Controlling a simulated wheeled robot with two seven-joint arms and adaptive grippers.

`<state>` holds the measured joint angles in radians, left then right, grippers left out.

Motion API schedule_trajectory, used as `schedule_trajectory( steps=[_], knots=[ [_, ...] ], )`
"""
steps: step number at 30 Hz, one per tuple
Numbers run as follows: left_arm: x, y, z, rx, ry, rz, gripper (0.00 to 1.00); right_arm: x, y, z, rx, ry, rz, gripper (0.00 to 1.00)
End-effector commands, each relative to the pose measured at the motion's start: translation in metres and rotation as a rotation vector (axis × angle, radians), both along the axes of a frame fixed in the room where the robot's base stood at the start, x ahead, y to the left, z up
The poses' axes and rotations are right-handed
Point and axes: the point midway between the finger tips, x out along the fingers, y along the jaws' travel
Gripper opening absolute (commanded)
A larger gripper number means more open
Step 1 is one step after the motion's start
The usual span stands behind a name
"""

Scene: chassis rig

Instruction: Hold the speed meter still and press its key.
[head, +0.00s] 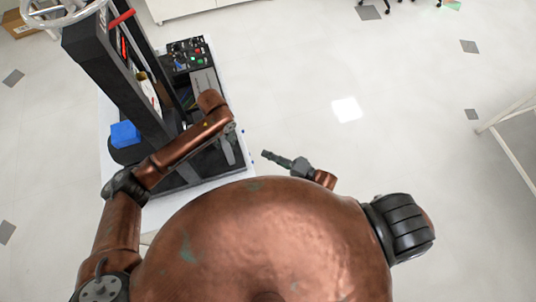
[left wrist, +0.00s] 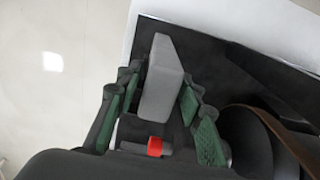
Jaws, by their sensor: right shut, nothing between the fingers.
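In the left wrist view, a pale grey block (left wrist: 162,80) stands between the green-padded fingers of my left gripper (left wrist: 160,88), with narrow gaps visible on both sides. A short dark cylinder with a red band (left wrist: 154,146) lies nearer the palm. I cannot tell for sure which of these belongs to the speed meter. In the head view, my left arm reaches over the rig's base, and its wrist mostly hides the meter and the fingers. My right gripper (head: 278,159) is shut and empty, over the floor to the right of the rig, apart from it.
The dark chassis rig (head: 105,55) rises at the left on a white table (head: 246,184). A control panel (head: 188,55) with coloured buttons sits at its back. A blue block (head: 124,134) is at its left, and a steering wheel (head: 62,12) above.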

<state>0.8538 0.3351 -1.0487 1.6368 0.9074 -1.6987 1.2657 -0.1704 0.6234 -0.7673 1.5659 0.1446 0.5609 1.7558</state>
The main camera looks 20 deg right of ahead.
Motion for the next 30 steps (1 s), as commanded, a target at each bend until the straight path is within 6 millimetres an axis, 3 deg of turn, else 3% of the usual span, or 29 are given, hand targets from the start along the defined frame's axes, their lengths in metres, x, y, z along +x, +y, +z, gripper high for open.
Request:
schedule_trajectory(
  steps=[14, 30],
  knots=[
    [0.001, -0.002, 0.01, -0.005, -0.004, -0.001, 0.43, 0.0, 0.0, 0.0, 0.0, 0.0, 0.0, 0.0],
    [0.001, -0.002, 0.107, -0.003, -0.003, -0.001, 0.43, 0.0, 0.0, 0.0, 0.0, 0.0, 0.0, 0.0]
  ],
)
